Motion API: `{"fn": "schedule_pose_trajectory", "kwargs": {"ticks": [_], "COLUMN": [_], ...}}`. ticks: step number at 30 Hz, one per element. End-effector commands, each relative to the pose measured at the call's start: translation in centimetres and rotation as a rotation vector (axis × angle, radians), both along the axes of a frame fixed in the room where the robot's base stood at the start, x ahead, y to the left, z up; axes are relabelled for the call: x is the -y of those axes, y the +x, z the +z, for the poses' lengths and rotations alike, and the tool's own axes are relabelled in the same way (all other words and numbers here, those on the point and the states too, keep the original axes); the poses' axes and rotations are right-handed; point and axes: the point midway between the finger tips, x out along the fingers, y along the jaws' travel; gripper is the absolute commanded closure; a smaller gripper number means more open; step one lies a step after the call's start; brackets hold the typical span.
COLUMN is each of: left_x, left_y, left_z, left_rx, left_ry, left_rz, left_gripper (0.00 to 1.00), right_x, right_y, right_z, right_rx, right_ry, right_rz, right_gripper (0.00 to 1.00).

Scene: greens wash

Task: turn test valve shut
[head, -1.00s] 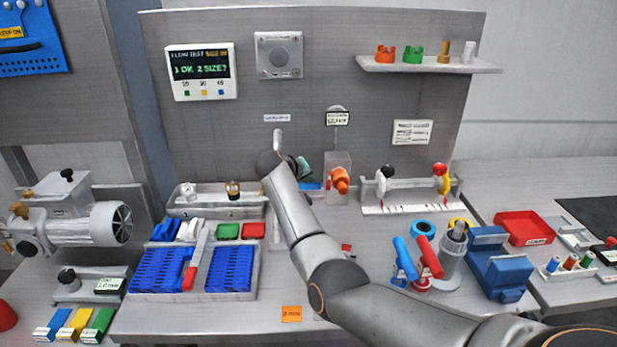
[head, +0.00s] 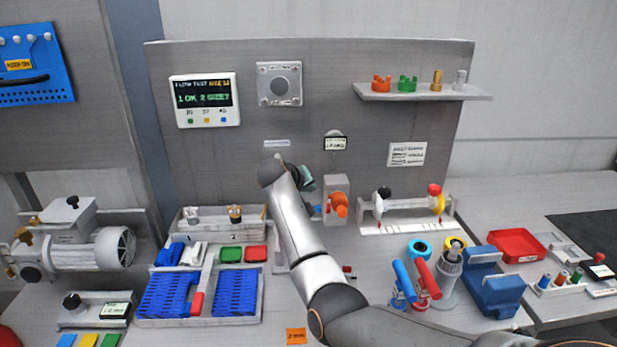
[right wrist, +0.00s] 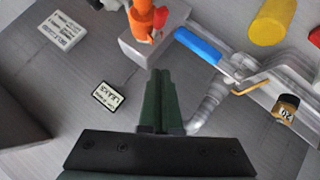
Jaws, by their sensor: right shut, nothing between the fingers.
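The test valve appears to be the fitting with a blue lever (right wrist: 198,45) on a silver pipe in the right wrist view. A small part of the blue lever shows in the head view (head: 317,212), left of the orange fitting (head: 338,203). My right gripper (right wrist: 162,75) has its green fingers together with nothing between them. In the wrist view its tips lie left of and below the lever, apparently apart from it. In the head view my right gripper (head: 307,182) is partly hidden by its own wrist. My left gripper is not in view.
The grey block (right wrist: 143,48) with the orange fitting is close beyond my fingertips. A curved pipe (right wrist: 207,108) runs just right of them. A small label (right wrist: 109,97) is on the panel. Blue and red handled tools (head: 404,282) stand right of my arm.

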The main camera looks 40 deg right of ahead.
Motion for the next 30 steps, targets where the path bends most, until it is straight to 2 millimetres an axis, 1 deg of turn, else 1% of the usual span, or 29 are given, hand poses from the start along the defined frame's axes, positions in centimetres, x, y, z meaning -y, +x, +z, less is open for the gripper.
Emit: {"fn": "schedule_pose_trajectory", "kwargs": {"ticks": [9, 15, 21, 30], "left_x": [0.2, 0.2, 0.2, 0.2], "left_y": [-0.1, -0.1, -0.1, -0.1], "left_z": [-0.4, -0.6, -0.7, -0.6], "left_rx": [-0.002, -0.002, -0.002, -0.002], "left_ry": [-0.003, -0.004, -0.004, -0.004], "left_rz": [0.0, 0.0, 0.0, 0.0], "left_gripper": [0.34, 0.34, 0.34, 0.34], "right_x": [-1.8, -2.6, -2.9, -2.9], "right_y": [-2.7, -4.0, -4.5, -4.5], "right_z": [3.2, 4.8, 5.3, 5.3], "right_rx": [0.004, 0.003, 0.0, 0.0], "right_ry": [0.0, -0.001, 0.0, 0.0], "right_rz": [0.001, 0.001, 0.002, 0.002], "right_gripper": [1.0, 1.0, 1.0, 1.0]}}
